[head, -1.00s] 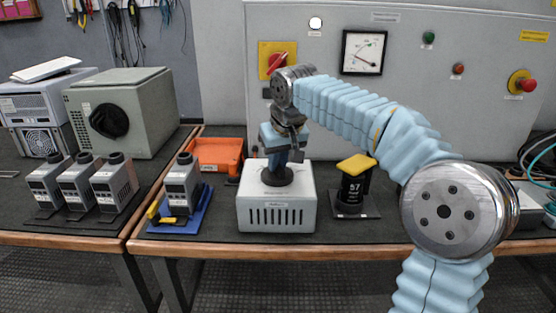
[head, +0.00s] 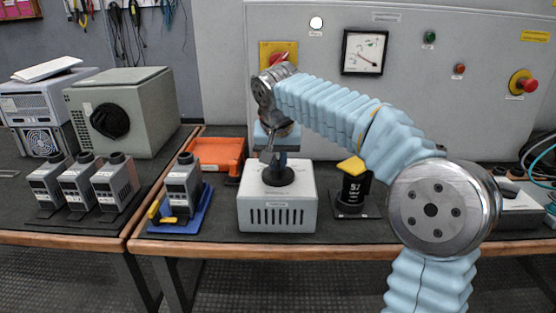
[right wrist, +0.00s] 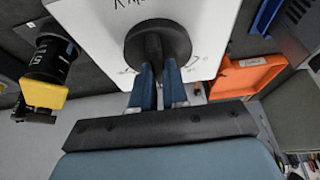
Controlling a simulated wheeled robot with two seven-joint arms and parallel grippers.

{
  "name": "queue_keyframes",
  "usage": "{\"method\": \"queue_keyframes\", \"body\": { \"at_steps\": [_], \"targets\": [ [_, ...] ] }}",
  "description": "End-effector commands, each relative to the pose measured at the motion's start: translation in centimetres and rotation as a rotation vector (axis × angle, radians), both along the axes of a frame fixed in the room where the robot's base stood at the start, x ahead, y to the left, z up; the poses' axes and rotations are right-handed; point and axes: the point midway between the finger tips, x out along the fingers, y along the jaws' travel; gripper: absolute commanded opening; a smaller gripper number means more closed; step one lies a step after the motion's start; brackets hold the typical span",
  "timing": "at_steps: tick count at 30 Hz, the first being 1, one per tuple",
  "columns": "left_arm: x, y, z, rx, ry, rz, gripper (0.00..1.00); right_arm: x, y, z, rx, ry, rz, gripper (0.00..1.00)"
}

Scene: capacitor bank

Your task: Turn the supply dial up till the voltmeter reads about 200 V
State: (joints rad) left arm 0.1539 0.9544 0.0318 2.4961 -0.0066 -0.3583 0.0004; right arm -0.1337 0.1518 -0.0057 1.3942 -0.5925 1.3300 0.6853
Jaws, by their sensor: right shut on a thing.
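The supply is a white box (head: 250,196) with a slotted front, standing on the bench's front edge. Its black round dial (head: 278,178) is on the top face. In the right wrist view the dial (right wrist: 136,46) has a raised grip bar between my blue fingers. My right gripper (head: 277,160) points down from above and is shut on the dial; it also shows in the right wrist view (right wrist: 158,78). The voltmeter (head: 364,51) is a square, black-framed gauge on the grey cabinet. Its needle slants, but the scale is too small to read. My left gripper is not in view.
A black canister with a yellow top (head: 351,166) stands right of the supply. A grey module (head: 182,184) on a blue base and an orange tray (head: 216,152) are left of it. A red rotary switch (head: 278,58) is on the cabinet behind my arm.

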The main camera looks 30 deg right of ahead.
Motion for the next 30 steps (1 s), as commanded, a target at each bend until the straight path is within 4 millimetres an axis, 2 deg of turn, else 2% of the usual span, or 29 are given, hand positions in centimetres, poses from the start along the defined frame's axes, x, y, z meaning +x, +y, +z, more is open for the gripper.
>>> {"method": "queue_keyframes", "body": {
  "at_steps": [7,8,12,23,26,30],
  "targets": [
    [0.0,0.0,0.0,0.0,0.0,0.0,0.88,0.0,0.0,0.1,0.0,-0.001,0.0,0.0],
    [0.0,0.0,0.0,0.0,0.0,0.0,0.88,0.0,0.0,0.1,0.0,-0.001,0.0,0.18],
    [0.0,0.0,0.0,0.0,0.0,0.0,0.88,0.0,0.0,0.0,0.0,-0.001,0.001,0.39],
    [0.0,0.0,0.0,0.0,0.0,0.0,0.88,-0.1,0.1,0.6,0.001,-0.003,0.002,0.39],
    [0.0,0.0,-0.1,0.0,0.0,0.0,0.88,-0.6,0.4,1.9,0.001,-0.005,0.002,0.39],
    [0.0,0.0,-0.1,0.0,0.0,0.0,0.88,-1.6,1.1,5.0,0.001,-0.007,0.002,0.39]
  ]
}}
